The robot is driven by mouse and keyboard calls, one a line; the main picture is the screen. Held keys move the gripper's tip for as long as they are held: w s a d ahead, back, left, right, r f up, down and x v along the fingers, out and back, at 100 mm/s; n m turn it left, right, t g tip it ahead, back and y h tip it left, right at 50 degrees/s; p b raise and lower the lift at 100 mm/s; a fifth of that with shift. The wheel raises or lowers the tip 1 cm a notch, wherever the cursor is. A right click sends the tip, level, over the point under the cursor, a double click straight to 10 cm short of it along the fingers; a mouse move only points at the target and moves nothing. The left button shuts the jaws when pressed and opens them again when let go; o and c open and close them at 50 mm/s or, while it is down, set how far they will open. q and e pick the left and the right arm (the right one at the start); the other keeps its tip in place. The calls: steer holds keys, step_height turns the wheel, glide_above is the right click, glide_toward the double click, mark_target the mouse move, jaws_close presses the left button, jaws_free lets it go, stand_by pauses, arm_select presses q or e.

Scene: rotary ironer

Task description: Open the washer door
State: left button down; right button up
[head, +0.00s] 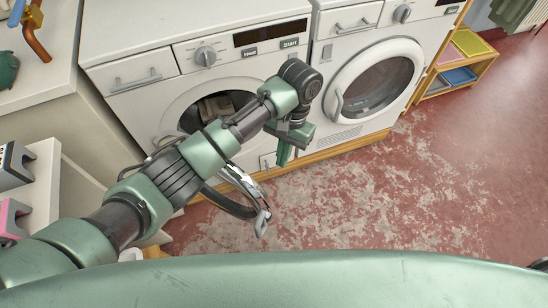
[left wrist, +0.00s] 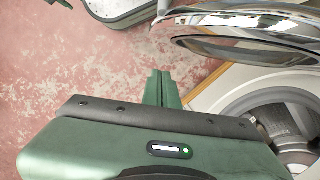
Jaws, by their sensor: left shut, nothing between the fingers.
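The left white washer (head: 140,108) stands below the counter, its round opening (head: 192,118) uncovered with cloth-like items inside. Its door (head: 262,222) is swung out toward me, partly hidden behind my left arm. In the left wrist view the glass door (left wrist: 250,42) stands out from the front, and the dark drum opening (left wrist: 285,115) shows at right. My left gripper (head: 284,158) is shut and empty, in front of the washer and to the right of the door in the head view. Its closed fingers (left wrist: 160,88) appear apart from the door rim. My right gripper is out of view.
A second white machine (head: 335,112) with a shut round door (head: 375,78) stands at right. A wooden shelf with coloured trays (head: 458,76) is beyond it. The red worn floor (head: 400,200) in front is clear. A counter and grey and pink items stand at left.

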arm_select(q)
steer(key=s+a+f+p, duration=0.1)
steer(key=s+a+f, duration=0.2)
steer(key=s+f, duration=0.2)
steer(key=shift+w+x, duration=0.3)
steer(key=shift+x, duration=1.05)
